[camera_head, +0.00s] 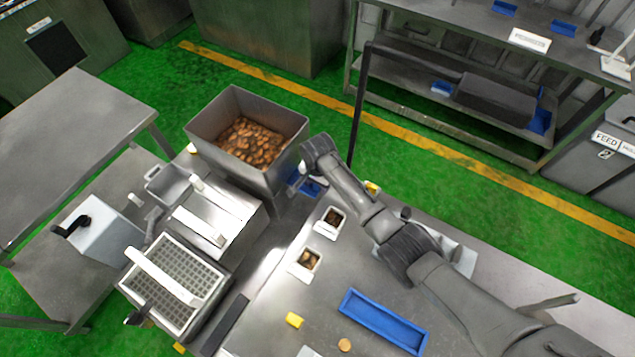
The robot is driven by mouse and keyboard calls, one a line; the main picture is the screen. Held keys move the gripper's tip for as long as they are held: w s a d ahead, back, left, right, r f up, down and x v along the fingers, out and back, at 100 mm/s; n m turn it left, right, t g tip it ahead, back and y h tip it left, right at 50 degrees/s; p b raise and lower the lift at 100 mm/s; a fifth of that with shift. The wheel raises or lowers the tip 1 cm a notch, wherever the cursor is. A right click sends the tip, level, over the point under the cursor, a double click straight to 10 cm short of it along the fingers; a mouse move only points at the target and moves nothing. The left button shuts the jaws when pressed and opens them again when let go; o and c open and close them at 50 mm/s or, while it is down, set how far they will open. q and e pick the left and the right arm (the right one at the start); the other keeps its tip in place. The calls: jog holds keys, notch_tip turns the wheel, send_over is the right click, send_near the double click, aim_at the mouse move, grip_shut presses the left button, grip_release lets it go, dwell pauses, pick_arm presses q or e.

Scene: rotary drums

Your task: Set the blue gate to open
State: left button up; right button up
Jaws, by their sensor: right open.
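A small blue part (312,188), which looks like the blue gate, shows at the lower right corner of the grey hopper (222,150). My right arm reaches in from the lower right, and my right gripper (300,172) is beside the hopper's right wall, just above the blue part. The gripper is open, its fingers small and partly hidden by the wrist. I cannot tell whether it touches the blue part. The gate's setting cannot be read from here. My left gripper is not in view.
The hopper holds many brown pieces. A perforated tray (152,303) stands at left. A dark post (360,110) rises behind my arm.

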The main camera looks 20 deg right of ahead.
jog(key=shift+c, duration=0.4)
grip_shut()
